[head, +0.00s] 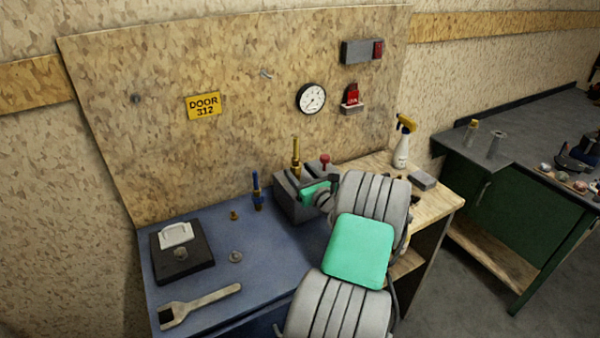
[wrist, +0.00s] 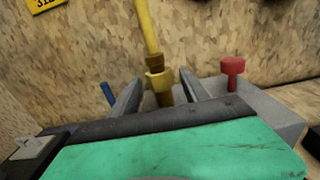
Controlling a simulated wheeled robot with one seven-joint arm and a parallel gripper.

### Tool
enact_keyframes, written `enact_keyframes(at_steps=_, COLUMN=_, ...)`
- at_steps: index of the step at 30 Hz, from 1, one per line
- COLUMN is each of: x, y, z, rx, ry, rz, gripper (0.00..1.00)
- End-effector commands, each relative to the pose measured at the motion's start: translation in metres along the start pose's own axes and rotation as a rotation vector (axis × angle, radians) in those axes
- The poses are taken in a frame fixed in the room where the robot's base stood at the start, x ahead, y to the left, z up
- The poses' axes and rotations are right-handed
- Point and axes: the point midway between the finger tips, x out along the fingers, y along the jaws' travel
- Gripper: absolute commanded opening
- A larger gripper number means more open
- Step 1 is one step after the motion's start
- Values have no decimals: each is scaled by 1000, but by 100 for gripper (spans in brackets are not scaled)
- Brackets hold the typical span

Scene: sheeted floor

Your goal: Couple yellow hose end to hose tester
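The yellow hose end (head: 295,152) stands upright at the grey hose tester (head: 288,204), above its top. In the wrist view the yellow tube (wrist: 147,28) leans slightly and runs down into a wider yellow-brass collar (wrist: 158,83). My gripper (head: 313,192) is at the tester's right front side. In the wrist view its two grey fingers (wrist: 162,92) are apart, one on each side of the collar, with small gaps showing. The collar's lower end is hidden behind my gripper body, so I cannot tell whether it is seated in the tester.
A red knob (head: 325,160) rises at the tester's right. A blue hose end (head: 257,191) stands to its left, with a small brass fitting (head: 234,215) nearby. A wrench (head: 200,305) and a black plate (head: 182,264) lie on the blue mat. A spray bottle (head: 401,148) stands right.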

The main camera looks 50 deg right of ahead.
Motion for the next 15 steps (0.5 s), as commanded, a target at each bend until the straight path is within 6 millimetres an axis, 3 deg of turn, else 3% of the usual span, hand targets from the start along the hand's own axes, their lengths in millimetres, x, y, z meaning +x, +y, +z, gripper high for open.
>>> enact_keyframes(at_steps=10, x=-2, y=0, z=0, rx=0, ry=0, rz=0, gripper=62)
enact_keyframes(at_steps=15, x=-27, y=-2, z=-3, rx=1, ry=0, rz=-4, gripper=62)
